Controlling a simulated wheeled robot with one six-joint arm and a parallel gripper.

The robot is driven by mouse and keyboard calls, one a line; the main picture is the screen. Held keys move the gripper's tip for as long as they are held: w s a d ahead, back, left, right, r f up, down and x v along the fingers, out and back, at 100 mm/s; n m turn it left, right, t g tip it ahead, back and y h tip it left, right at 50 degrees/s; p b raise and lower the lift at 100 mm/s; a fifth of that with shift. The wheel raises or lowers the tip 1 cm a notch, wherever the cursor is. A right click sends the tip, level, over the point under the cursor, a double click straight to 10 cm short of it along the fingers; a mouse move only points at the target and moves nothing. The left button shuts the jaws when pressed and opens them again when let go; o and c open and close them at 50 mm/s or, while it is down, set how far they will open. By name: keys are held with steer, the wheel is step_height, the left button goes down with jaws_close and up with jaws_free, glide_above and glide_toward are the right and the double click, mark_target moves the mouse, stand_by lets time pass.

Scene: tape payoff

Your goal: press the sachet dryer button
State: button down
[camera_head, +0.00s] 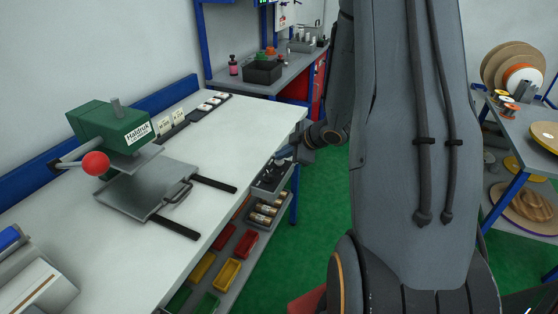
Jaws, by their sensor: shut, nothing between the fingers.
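No sachet dryer or button can be made out for certain, and my arm hides part of the middle and right of the view.
A green press (112,128) with a red ball lever (95,163) and a grey plate (140,190) stand on the bench. Coloured bins (227,273) sit below. A back bench holds a black bin (262,72). Right shelves hold spools (524,78). Green floor (318,215) shows between.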

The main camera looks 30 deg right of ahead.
mark_target(282, 162)
steer(key=shift+f, duration=0.25)
steer(key=shift+r, duration=0.2)
steer(key=shift+r+p, duration=0.55)
steer(key=shift+p, duration=0.2)
steer(key=shift+r, duration=0.1)
step_height(282, 162, up, 6)
steer(key=p, duration=0.6)
stand_by(0.3)
